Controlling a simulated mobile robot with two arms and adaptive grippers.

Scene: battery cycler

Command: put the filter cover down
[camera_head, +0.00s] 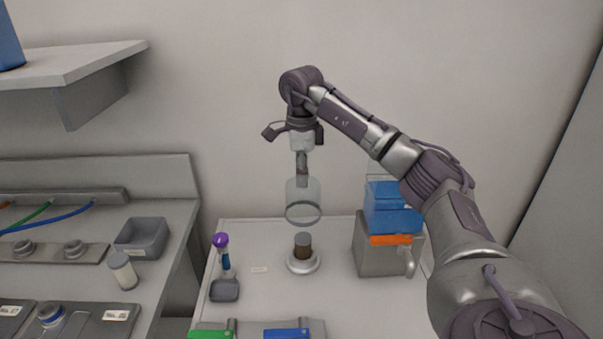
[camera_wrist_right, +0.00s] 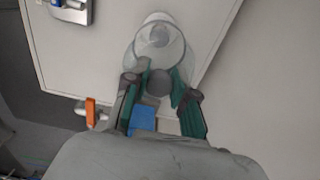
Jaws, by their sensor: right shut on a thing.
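The filter cover (camera_head: 303,192) is a clear, see-through cup with a rim at its lower end and a grey knob on top. My right gripper (camera_head: 302,160) is shut on its knob and holds it upright in the air above the small table. Below it, apart from it, a brown cylinder stands on a round silver base (camera_head: 303,263). In the right wrist view the clear cover (camera_wrist_right: 160,42) shows beyond the green-padded fingers of the right gripper (camera_wrist_right: 160,88). My left gripper is not in view.
A grey box with a blue top and orange band (camera_head: 389,240) stands at the table's right. A purple-capped tool (camera_head: 223,255) is at the left. Green (camera_head: 210,334) and blue (camera_head: 287,334) items lie in front. The white table (camera_head: 340,290) has bare patches between.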

